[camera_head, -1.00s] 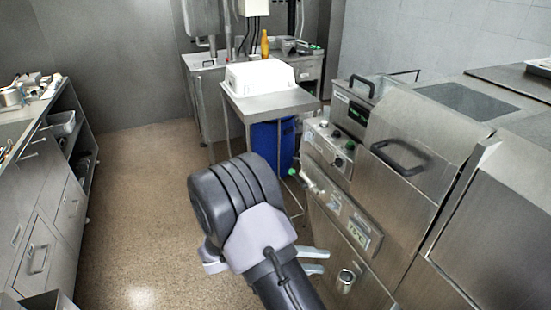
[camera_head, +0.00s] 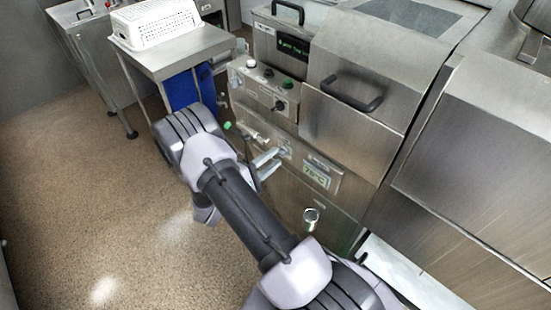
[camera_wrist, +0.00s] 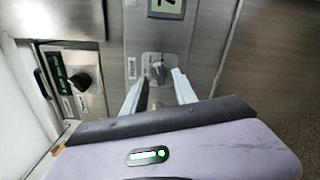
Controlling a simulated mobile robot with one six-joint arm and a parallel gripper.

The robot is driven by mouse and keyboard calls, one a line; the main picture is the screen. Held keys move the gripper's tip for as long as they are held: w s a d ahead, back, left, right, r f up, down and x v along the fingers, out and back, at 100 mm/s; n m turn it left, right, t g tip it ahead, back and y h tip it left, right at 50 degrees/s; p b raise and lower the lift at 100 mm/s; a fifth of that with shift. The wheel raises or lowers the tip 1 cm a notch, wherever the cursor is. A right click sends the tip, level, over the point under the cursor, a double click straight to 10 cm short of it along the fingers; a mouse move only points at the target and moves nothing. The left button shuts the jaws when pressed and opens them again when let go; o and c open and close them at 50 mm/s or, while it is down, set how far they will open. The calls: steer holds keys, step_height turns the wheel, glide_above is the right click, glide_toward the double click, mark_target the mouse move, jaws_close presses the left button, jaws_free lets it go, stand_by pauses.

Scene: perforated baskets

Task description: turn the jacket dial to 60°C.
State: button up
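A small display (camera_head: 316,175) right of the fingers seems to read about 75°C. It is cut off at the top of the wrist view (camera_wrist: 166,7).
A control box with a black knob (camera_head: 279,105) sits above the panel; that knob also shows in the wrist view (camera_wrist: 79,82). A round metal fitting (camera_head: 311,216) sticks out below. A steel table (camera_head: 180,58) carries a white perforated basket (camera_head: 155,22). Floor at left is clear.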

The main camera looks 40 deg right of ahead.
steer(key=shift+w+d, duration=0.15)
steer(key=shift+d, duration=0.8)
jaws_close()
steer(key=shift+n, duration=0.3)
steer(key=n, duration=0.3)
steer(key=n+p, duration=0.1)
steer(key=n, duration=0.6)
steer(key=n+p, duration=0.1)
steer(key=n, duration=0.2)
steer(key=shift+s+f, duration=0.1)
steer(key=shift+s, duration=0.1)
steer(key=shift+n, duration=0.5)
